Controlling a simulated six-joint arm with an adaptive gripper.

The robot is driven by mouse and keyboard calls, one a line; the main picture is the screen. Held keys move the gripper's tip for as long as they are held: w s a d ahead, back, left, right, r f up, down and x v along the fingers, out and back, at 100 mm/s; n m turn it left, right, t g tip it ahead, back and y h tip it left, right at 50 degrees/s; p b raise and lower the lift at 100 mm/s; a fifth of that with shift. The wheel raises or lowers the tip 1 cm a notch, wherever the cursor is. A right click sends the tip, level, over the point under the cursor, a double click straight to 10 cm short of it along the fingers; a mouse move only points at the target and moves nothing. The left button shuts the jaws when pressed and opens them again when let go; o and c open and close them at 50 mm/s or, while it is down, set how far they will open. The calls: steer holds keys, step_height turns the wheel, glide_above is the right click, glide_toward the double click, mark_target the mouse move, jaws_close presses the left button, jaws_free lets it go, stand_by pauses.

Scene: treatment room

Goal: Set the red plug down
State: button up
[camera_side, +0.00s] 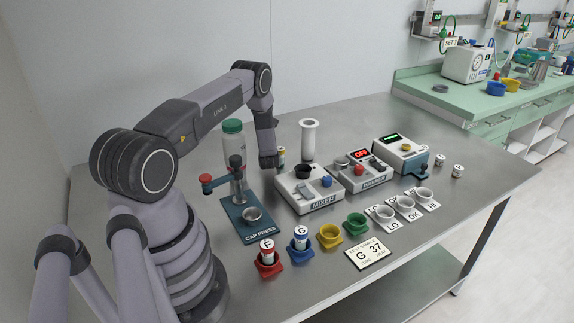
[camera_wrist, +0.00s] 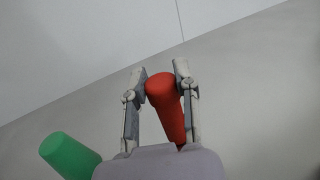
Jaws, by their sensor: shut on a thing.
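In the wrist view, a red plug (camera_wrist: 168,105), tapered with a rounded wide end, is between the two fingers of my gripper (camera_wrist: 160,78). My gripper is shut on it, and the plug's narrow end is partly hidden by the gripper body. In the side view my forearm comes down behind the cap press, and its lower end (camera_side: 268,160) is over the back of the steel table. My fingers and the held plug cannot be made out there. What lies directly under the plug is not shown.
The cap press (camera_side: 258,232), a green-lidded bottle (camera_side: 232,142), a white cylinder (camera_side: 309,140), the mixer (camera_side: 311,190) and a heater (camera_side: 361,172) stand nearby. Coloured holders, including a green one (camera_side: 355,223), line the front. The steel table (camera_side: 450,225) has bare room at the right.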

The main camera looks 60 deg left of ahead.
steer(key=o, duration=0.7)
steer(key=shift+c, duration=0.2)
steer(key=shift+r, duration=0.15)
